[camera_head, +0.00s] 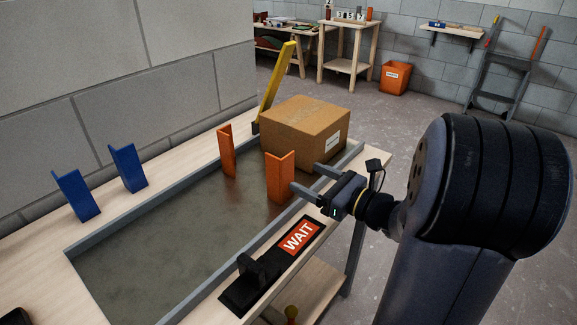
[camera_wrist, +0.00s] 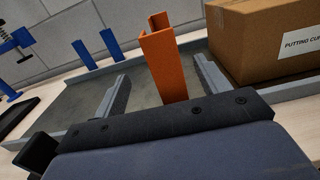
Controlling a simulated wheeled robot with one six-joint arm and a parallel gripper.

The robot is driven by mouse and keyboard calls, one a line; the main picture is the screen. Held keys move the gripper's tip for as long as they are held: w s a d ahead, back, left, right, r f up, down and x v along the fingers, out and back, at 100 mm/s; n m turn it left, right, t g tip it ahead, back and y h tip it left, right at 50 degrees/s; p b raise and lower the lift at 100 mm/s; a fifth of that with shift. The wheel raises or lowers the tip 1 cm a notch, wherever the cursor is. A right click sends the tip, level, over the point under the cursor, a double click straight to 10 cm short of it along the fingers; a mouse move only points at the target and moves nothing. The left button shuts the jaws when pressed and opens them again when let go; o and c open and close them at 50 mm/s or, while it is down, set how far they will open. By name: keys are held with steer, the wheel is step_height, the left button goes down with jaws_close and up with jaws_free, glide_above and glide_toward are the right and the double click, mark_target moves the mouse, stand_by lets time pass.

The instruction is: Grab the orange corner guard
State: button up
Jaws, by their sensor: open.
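Two orange corner guards stand upright on the grey sunken bed of the bench. The nearer orange corner guard (camera_head: 280,177) is just beyond the tips of my gripper (camera_head: 304,178). In the wrist view this nearer guard (camera_wrist: 167,68) appears upright between the two open fingers of my gripper (camera_wrist: 165,88), slightly right of the middle. I cannot tell whether a finger touches it. The farther orange corner guard (camera_head: 227,151) stands to the left in the head view, and in the wrist view only its top (camera_wrist: 159,20) shows behind the nearer one.
A cardboard box (camera_head: 305,130) stands close behind and to the right of the nearer guard. Two blue corner guards (camera_head: 76,194) (camera_head: 127,167) stand at the wall side. A yellow batten (camera_head: 276,83) leans behind the box. A WAIT sign (camera_head: 299,236) lies on the front rail.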

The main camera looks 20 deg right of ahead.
mark_target(287, 167)
steer(key=x, duration=0.5)
steer(key=shift+w+a, duration=0.15)
steer(key=shift+x, duration=2.55)
steer(key=shift+f, duration=0.1)
steer(key=shift+c, duration=0.5)
steer(key=c, duration=1)
